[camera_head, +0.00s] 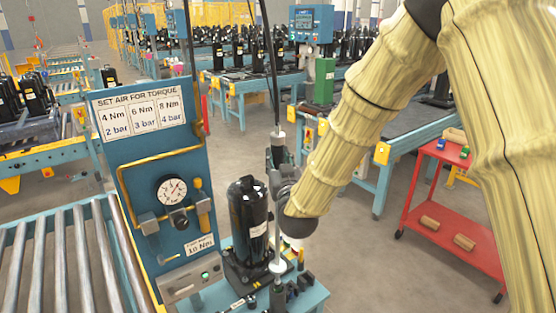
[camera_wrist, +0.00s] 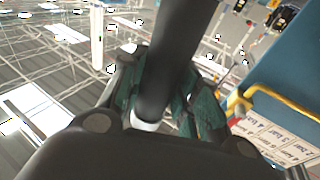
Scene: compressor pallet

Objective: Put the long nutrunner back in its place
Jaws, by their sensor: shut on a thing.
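The long nutrunner (camera_head: 278,235) is a thin upright tool hanging from dark cables, with a grey and white shaft. My gripper (camera_head: 278,180) is shut around its upper part in the head view. In the wrist view the dark tool body (camera_wrist: 168,60) with a white ring passes between the fingers of my gripper (camera_wrist: 160,105). The tool's lower end is close to the small blue pallet (camera_head: 313,296), among small dark parts, in front of the right side of the black compressor (camera_head: 248,218). Whether the tip touches anything cannot be told. The tool's place cannot be made out clearly.
A blue panel (camera_head: 150,110) with a torque chart, gauge (camera_head: 171,190) and yellow pipe stands left of the compressor. A roller conveyor (camera_head: 60,245) lies at left. A red cart (camera_head: 450,215) with blocks stands at right. Grey floor lies between the cart and pallet.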

